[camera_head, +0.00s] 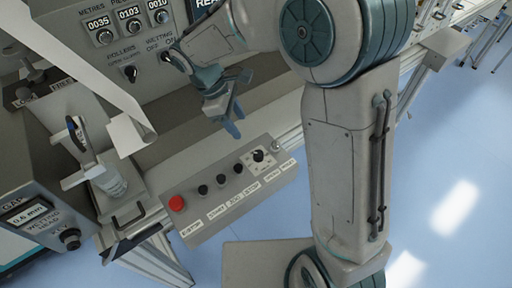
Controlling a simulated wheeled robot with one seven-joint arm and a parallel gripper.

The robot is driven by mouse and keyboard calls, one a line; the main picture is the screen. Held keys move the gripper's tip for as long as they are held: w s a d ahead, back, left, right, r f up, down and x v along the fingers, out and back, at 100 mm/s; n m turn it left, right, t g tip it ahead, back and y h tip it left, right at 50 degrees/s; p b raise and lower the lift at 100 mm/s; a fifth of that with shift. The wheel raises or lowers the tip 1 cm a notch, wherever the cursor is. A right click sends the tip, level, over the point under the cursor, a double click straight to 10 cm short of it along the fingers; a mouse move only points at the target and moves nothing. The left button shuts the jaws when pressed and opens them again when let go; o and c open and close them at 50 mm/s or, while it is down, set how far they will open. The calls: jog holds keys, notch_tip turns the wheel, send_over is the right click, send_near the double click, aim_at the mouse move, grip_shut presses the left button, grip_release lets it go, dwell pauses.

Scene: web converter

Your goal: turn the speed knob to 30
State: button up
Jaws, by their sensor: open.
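The speed knob (258,156) is a small black knob with a white scale around it, near the right end of a grey control box (205,233). Its pointer setting is too small to read. A label that seems to read SPEED (272,175) is on the front edge. My gripper (234,122) is open and empty, with blue fingers pointing down. It appears above and behind the box, up and left of the knob in the picture and apart from it.
The box also carries a red E-stop button (176,203) and several black buttons (221,180). Behind stands a grey panel (185,60) with counters and knobs. A white web (85,65) hangs at left, near a gap display unit (40,215).

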aim_at(258, 153)
jog(key=p+x, duration=0.1)
jog(key=x, duration=1.2)
jog(key=shift+f, duration=0.1)
jog(key=c, duration=1)
